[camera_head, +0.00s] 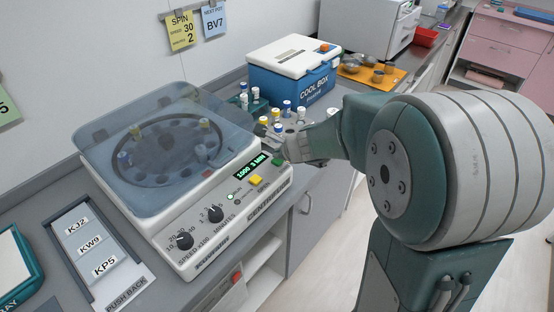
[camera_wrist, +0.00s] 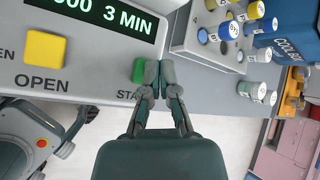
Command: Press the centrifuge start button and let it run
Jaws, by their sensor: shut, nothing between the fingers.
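The centrifuge (camera_head: 150,225) stands on the counter with its see-through lid (camera_head: 150,130) down over a rotor holding several capped tubes. Its lit display (camera_head: 251,166) shows a number ending in 000 and 3 MIN; it also shows in the wrist view (camera_wrist: 100,14). The green start button (camera_wrist: 139,70) is beside my shut, empty gripper (camera_wrist: 159,68), whose fingertips overlap its right edge; I cannot tell whether they touch it. In the head view my gripper (camera_head: 283,150) is just above the green button (camera_head: 278,162). The yellow open button (camera_wrist: 44,49) is to the left.
A rack of capped tubes (camera_wrist: 195,40) stands close to the right of my fingers. Behind it are a blue cool box (camera_head: 290,85) and an orange mat with metal bowls (camera_head: 395,77). Speed (camera_head: 184,240) and minutes (camera_head: 215,213) knobs are on the front panel. Wall notes (camera_head: 181,30) hang above.

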